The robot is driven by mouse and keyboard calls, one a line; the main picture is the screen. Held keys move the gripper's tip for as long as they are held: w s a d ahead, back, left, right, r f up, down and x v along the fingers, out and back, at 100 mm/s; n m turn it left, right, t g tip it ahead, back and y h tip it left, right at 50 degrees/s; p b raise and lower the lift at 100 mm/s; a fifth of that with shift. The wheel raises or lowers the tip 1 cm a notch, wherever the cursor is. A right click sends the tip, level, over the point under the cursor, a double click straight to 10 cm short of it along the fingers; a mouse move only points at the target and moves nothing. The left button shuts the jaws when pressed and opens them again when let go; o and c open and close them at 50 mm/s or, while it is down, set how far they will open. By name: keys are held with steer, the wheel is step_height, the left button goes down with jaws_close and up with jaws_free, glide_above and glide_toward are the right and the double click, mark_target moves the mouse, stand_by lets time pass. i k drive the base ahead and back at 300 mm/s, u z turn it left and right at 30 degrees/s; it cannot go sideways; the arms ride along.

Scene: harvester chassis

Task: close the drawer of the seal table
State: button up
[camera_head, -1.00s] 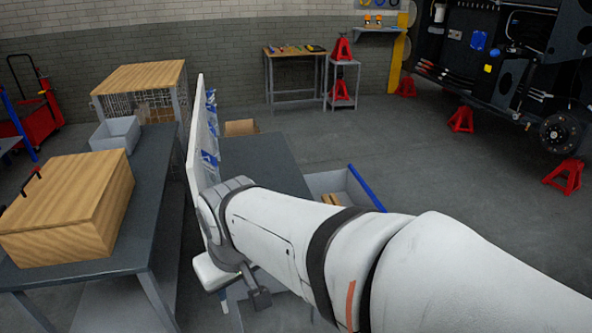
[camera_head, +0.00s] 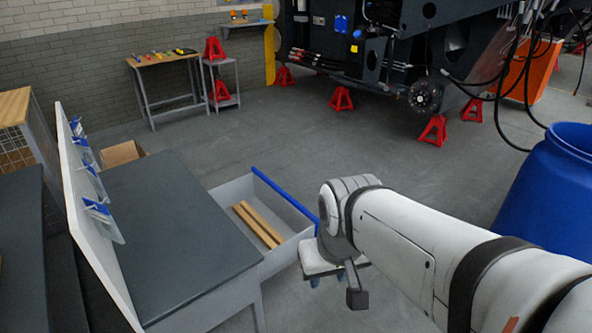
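The seal table (camera_head: 175,230) has a dark top and a white upright panel (camera_head: 85,215) with blue-labelled bags along its left side. Its grey drawer (camera_head: 235,190) is pulled out to the right, with a blue front edge (camera_head: 285,197). Wooden strips (camera_head: 257,225) lie inside the drawer. My gripper (camera_head: 329,281) hangs at the end of my white arm, beside the near right end of the drawer front. My wrist hides part of that end, so I cannot tell whether they touch. Only small bits of the fingers show.
A large blue barrel (camera_head: 550,195) stands at the right. A cardboard box (camera_head: 121,154) is behind the table. The harvester chassis (camera_head: 375,50) stands on red jack stands at the back. The floor beyond the drawer is clear.

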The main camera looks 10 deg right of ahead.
mark_target(273, 221)
steer(key=z, duration=1.2)
steer(key=i, duration=3.25)
steer(key=u, duration=3.25)
steer(key=k, duration=0.45)
steer(key=z, duration=0.3)
